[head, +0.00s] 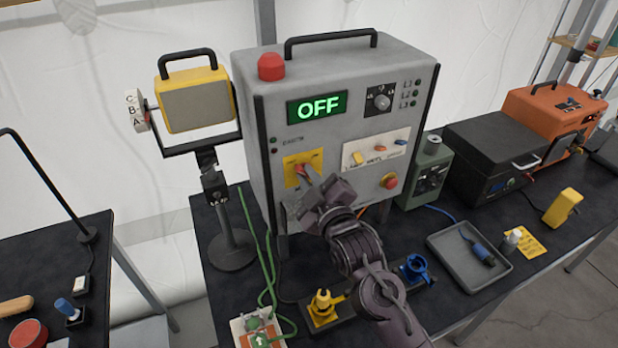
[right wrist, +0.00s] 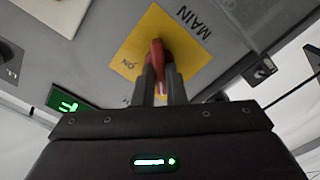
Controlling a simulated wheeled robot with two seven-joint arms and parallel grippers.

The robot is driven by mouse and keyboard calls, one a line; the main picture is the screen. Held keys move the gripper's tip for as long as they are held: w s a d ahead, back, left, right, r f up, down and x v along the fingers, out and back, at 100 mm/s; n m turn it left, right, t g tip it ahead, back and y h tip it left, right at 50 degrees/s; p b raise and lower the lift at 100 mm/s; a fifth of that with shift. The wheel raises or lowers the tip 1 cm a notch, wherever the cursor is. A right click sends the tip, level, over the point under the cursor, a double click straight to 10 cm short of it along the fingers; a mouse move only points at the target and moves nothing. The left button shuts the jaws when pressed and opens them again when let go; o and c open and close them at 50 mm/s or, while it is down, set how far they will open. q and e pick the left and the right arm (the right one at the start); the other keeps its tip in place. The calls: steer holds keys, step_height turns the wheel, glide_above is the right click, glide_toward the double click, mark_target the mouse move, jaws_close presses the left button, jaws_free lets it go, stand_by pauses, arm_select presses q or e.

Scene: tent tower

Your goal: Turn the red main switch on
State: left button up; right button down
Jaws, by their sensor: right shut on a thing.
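The grey control box (head: 345,75) stands on the dark table, and its green display (head: 318,107) reads OFF. The red main switch (head: 301,170) sits on a yellow plate (head: 291,180) at the lower left of the box front. In the right wrist view, the red switch handle (right wrist: 157,55) is between the fingers on the yellow plate (right wrist: 185,45) marked MAIN and ON. My right gripper (head: 305,178) is shut on the red switch, and its fingers hide part of the plate. My left gripper is not in view.
A red knob (head: 389,181) and small coloured toggles sit right of my right gripper on the box front. A yellow lamp (head: 195,100) on a stand is to the left. A grey tray (head: 445,265) and a blue part (head: 415,268) lie at the right.

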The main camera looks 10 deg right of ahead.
steer(key=shift+m, duration=0.3)
steer(key=shift+d+m+p, duration=0.2)
steer(key=shift+m+p, duration=0.55)
steer(key=shift+m, duration=3.55)
steer(key=shift+d+m+p, duration=0.15)
steer(key=shift+m+p, duration=0.6)
steer(key=shift+m, duration=3.55)
steer(key=c, duration=1.5)
jaws_free()
